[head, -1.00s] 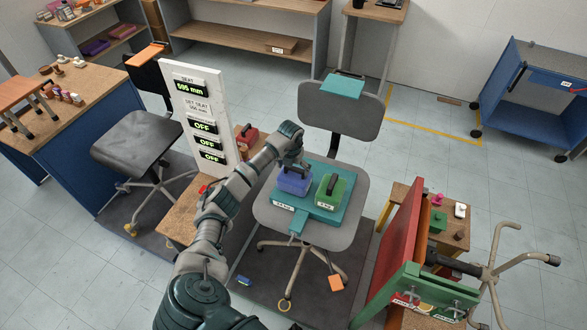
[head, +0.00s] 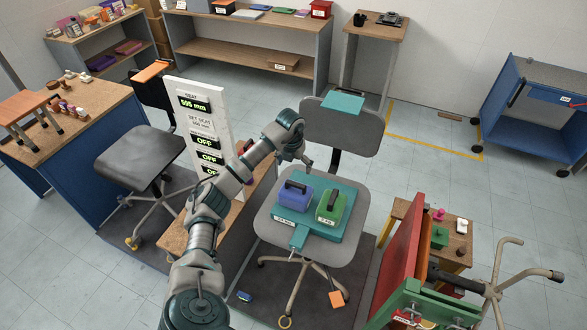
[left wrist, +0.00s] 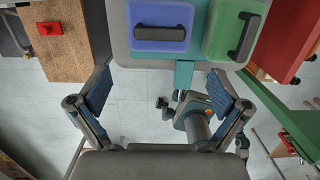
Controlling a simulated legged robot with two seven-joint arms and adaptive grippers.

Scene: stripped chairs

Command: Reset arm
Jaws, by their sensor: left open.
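My left gripper (head: 297,152) is in the air behind the purple weight in the head view, in front of the grey chair's backrest. It is open and empty; the left wrist view shows its two fingers apart (left wrist: 160,85) with floor between them. The purple weight (head: 292,199) and the green weight (head: 333,207), both with dark handles, sit side by side on a teal board (head: 310,231) on the grey chair seat (head: 340,246). They also show as a purple weight (left wrist: 160,24) and green weight (left wrist: 232,30) in the left wrist view.
A white display panel (head: 200,125) with readouts stands left of my arm on a wooden bench. A second chair (head: 140,155) is farther left. A red and green upturned piece (head: 402,260) and a small wooden stool (head: 455,245) are at right. A blue cart (head: 530,115) stands back right.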

